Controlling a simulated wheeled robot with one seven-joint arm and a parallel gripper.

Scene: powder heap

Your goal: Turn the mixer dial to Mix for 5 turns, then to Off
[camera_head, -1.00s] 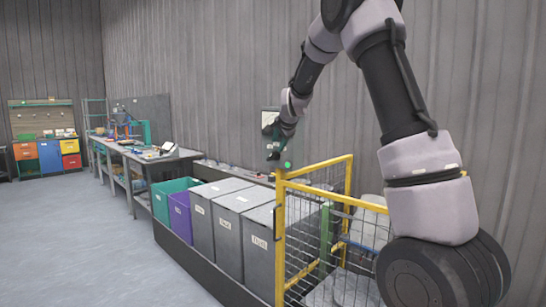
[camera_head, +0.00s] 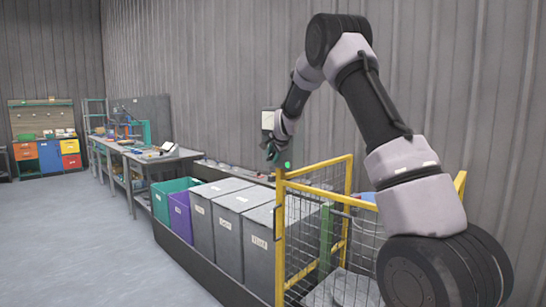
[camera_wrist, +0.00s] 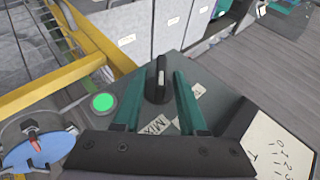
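The mixer dial (camera_wrist: 157,84) is a black knob with a pale mark, on a dark panel (camera_wrist: 215,85) in the wrist view. Its handle points up the picture. A white MIX label (camera_wrist: 158,125) lies below it, and another label (camera_wrist: 198,91), partly hidden by a finger, lies to its right. My gripper (camera_wrist: 158,75) is open, with one teal finger on each side of the dial; I cannot tell whether either touches it. In the head view my gripper (camera_head: 272,153) is small, beside the yellow frame's top, and the dial cannot be made out.
A round green button (camera_wrist: 103,102) sits left of the dial. A pale board with handwritten numbers (camera_wrist: 280,143) is at right. A yellow rail (camera_wrist: 60,86) and a blue round part (camera_wrist: 38,153) are at left. In the head view, grey bins (camera_head: 244,232) stand beside the mesh cage (camera_head: 300,245).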

